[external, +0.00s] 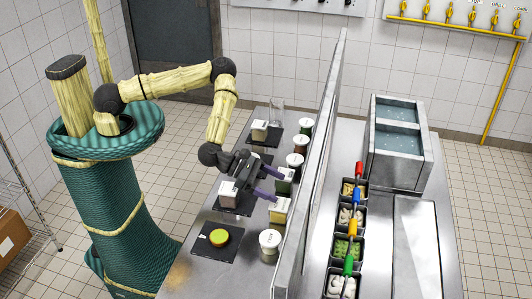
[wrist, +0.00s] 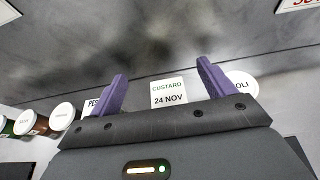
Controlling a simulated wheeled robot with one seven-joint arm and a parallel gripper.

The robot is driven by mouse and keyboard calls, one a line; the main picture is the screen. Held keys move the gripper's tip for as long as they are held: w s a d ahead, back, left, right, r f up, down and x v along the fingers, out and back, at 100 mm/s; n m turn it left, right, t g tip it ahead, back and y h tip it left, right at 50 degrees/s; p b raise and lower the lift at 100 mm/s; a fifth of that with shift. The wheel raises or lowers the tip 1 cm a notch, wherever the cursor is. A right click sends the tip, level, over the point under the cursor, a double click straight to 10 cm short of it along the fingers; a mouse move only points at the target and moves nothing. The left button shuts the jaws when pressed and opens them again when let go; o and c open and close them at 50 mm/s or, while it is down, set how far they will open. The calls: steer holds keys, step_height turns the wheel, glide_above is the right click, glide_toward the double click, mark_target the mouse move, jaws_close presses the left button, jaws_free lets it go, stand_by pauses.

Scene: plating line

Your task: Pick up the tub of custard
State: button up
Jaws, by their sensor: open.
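The tub of custard (wrist: 168,93) shows its white label, reading CUSTARD 24 NOV, between my two purple fingers in the wrist view. In the external view it is the yellowish tub (external: 280,211) in the row along the upright partition. My gripper (external: 275,184) is open, its fingers spread and pointing toward that row. The wrist view shows my gripper (wrist: 164,80) with nothing held. Its body hides the lower part of the tub, and I cannot tell whether a finger touches it.
A tub marked PES (wrist: 92,104) stands left of the custard and one ending in OLI (wrist: 243,84) right of it, both close to my fingers. The partition (external: 318,140) rises just behind the row. A dark mat with a green-topped item (external: 219,237) lies nearer the front.

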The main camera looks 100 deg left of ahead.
mark_target(281, 205)
steer(key=shift+f+p, duration=0.8)
steer(key=shift+f, duration=2.15)
steer(key=shift+f, duration=0.2)
steer(key=shift+f+p+x, duration=0.2)
steer(key=shift+p+x, duration=0.35)
steer(key=shift+x, duration=0.75)
steer(key=shift+f+p+x, duration=0.15)
steer(key=shift+p+x, duration=0.35)
steer(key=shift+x, duration=0.85)
steer(key=shift+s, duration=0.15)
steer(key=c, duration=1.2)
steer(key=shift+o, duration=0.2)
